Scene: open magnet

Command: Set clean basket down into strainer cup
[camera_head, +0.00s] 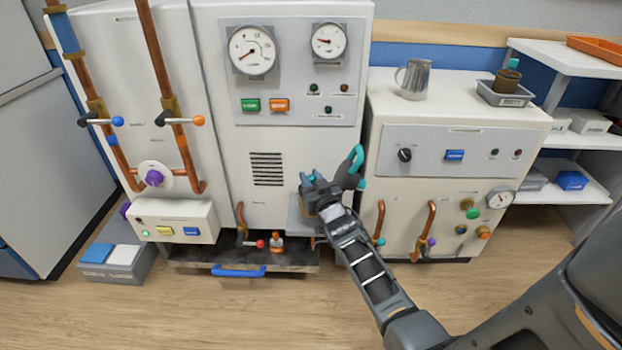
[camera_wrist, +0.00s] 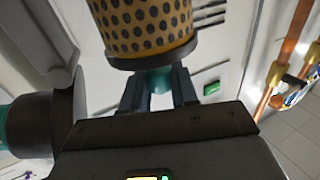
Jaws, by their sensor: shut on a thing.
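My gripper (camera_wrist: 158,88) is shut on the teal knob (camera_wrist: 157,78) of the clean basket. The basket (camera_wrist: 143,28) is a yellow-tan cylinder with dark holes and a dark rim, cut off by the top edge of the wrist view. In the head view my gripper (camera_head: 314,183) is in front of the large cabinet, and the basket cannot be made out behind it. A dark fitting with teal ends (camera_head: 350,170) is just right of the gripper. A dark and teal part (camera_wrist: 32,125) is at the left of the wrist view. The strainer cup's opening is not clearly visible.
The large cabinet (camera_head: 215,170) and the smaller right cabinet (camera_head: 420,165) stand close around the gripper. A metal jug (camera_head: 413,80) and a small tray (camera_head: 504,97) holding a dark, teal-topped piece stand on the right cabinet. A low drip tray (camera_head: 190,262) is below. The floor in front is clear.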

